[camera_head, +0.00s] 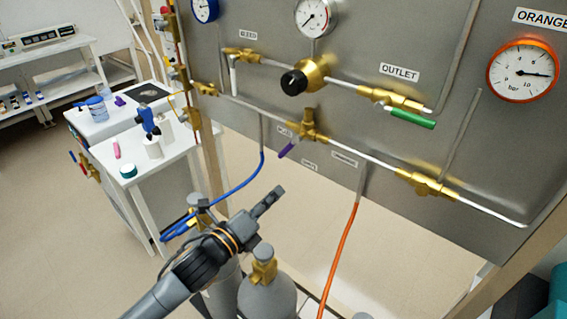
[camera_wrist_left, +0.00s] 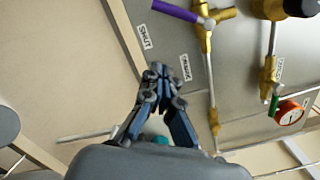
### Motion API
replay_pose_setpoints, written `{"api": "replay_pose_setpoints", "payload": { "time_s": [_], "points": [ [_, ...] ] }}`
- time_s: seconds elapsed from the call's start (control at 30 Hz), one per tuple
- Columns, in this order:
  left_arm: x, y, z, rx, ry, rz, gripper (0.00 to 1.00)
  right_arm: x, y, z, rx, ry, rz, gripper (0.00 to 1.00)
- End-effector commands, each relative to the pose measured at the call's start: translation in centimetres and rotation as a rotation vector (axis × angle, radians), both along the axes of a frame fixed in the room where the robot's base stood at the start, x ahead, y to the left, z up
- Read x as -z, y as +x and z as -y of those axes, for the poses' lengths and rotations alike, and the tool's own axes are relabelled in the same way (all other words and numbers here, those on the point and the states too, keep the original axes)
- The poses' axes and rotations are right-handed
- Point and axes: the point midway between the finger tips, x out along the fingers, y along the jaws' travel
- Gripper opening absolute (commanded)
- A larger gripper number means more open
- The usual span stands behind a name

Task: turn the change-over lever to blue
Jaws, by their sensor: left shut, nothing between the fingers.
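The change-over valve (camera_head: 308,128) is a brass body in the middle of the grey panel, with a purple lever (camera_head: 287,150) pointing down and to the left. The purple lever also shows at the top of the left wrist view (camera_wrist_left: 176,11). Small labels surround the valve, too small to read surely in the head view. My left gripper (camera_head: 275,194) is shut and empty, below and slightly left of the lever, apart from it. Its closed fingertips (camera_wrist_left: 160,74) show in the wrist view against the panel's lower edge. My right gripper is not in view.
A blue hose (camera_head: 237,187) hangs left of the valve and an orange hose (camera_head: 341,252) to its right. A gas cylinder (camera_head: 267,298) stands below my gripper. A black regulator knob (camera_head: 293,83), green outlet lever (camera_head: 413,118) and white bleed lever (camera_head: 234,78) stick out above.

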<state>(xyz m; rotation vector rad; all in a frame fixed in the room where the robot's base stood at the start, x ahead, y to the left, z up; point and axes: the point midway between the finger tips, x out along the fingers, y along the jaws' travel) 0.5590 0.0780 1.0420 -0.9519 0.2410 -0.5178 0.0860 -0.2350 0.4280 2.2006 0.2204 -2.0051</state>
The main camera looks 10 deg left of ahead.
Motion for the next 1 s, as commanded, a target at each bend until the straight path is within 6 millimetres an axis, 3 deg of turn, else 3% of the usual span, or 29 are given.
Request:
{"api": "replay_pose_setpoints", "payload": {
  "time_s": [0.33, 0.4, 0.63, 1.0],
  "points": [
    [-0.6, 6.4, 4.0, 0.000, -0.004, 0.000, 0.00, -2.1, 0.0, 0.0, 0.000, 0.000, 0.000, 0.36],
    [-1.5, 7.0, 2.8, -0.001, 0.003, 0.001, 0.00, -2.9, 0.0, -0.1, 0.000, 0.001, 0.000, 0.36],
    [-2.4, 8.3, 1.6, 0.001, 0.002, 0.001, 0.00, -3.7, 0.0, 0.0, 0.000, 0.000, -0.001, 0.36],
    [-2.4, 8.5, 1.4, 0.001, 0.000, 0.000, 0.00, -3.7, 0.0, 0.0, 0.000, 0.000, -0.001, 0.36]
  ]
}}
